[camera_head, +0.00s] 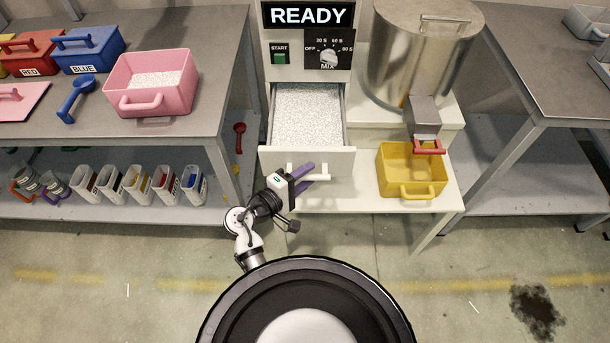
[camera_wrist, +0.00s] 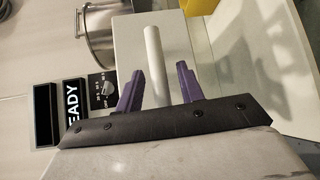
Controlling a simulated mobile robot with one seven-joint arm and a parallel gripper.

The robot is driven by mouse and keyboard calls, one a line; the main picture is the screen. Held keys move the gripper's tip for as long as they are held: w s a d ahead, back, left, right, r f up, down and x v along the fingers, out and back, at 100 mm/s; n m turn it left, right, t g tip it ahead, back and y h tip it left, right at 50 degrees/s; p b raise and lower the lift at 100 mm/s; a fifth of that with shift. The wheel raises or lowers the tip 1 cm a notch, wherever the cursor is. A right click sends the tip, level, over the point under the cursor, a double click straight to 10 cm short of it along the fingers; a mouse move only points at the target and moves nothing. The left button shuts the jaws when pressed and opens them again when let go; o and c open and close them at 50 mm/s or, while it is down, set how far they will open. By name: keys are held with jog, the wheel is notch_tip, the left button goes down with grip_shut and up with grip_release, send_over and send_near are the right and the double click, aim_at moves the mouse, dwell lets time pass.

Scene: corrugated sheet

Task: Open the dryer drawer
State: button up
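The dryer drawer (camera_head: 307,158) is pulled out below the machine's control panel, and white granules (camera_head: 307,113) show inside it. Its front carries a white bar handle (camera_head: 325,178), which also shows in the wrist view (camera_wrist: 154,53). My gripper (camera_head: 309,172) is at the drawer front, with its purple fingers at the handle. In the wrist view my gripper (camera_wrist: 160,82) has its two fingers spread apart, with the lower end of the handle between them and a gap on each side. I cannot tell whether either finger touches the handle.
A yellow bin (camera_head: 411,172) stands right of the drawer, under the steel drum's (camera_head: 415,60) spout. A pink bin (camera_head: 152,82) with granules stands on the left table (camera_head: 205,50). Several containers line its lower shelf.

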jog(key=shift+a, duration=0.1)
jog(key=b+v, duration=0.2)
jog(key=v, duration=1.1)
jog(key=shift+s+a, duration=0.25)
